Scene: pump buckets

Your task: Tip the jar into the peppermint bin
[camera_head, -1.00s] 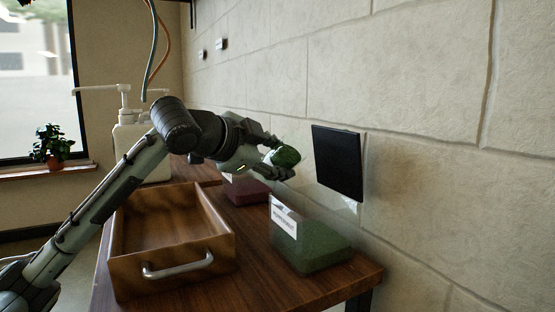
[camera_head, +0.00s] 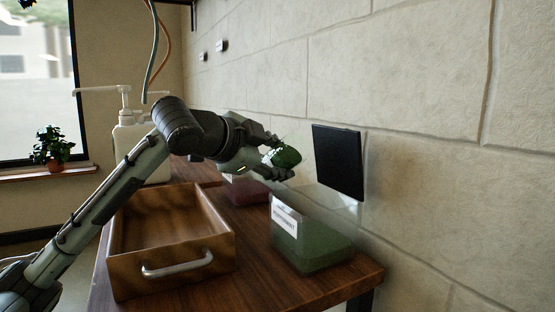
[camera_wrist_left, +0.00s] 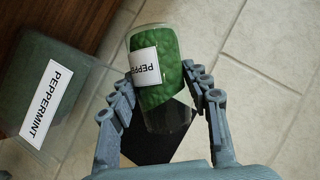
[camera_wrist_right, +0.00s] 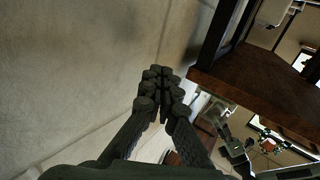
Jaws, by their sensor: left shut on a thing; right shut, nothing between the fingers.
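The jar (camera_head: 287,156) is held tilted above the table by my left gripper (camera_head: 277,160). In the left wrist view the clear jar (camera_wrist_left: 162,75) holds green contents and has a white label partly reading PEPPERMINT; the fingers (camera_wrist_left: 165,100) close on its sides. The peppermint bin (camera_head: 312,241) is a clear box with green contents and a white label, on the table's right end. It also shows in the left wrist view (camera_wrist_left: 30,85). The jar is above and slightly left of the bin in the head view. My right gripper (camera_wrist_right: 160,90) is shut and empty, away from the table.
A wooden tray (camera_head: 210,262) with a metal handle stands left of the bin. A bin with dark red contents (camera_head: 246,192) stands behind. A black panel (camera_head: 338,162) is on the wall near the jar. A large pump bottle (camera_head: 130,140) stands at the back left.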

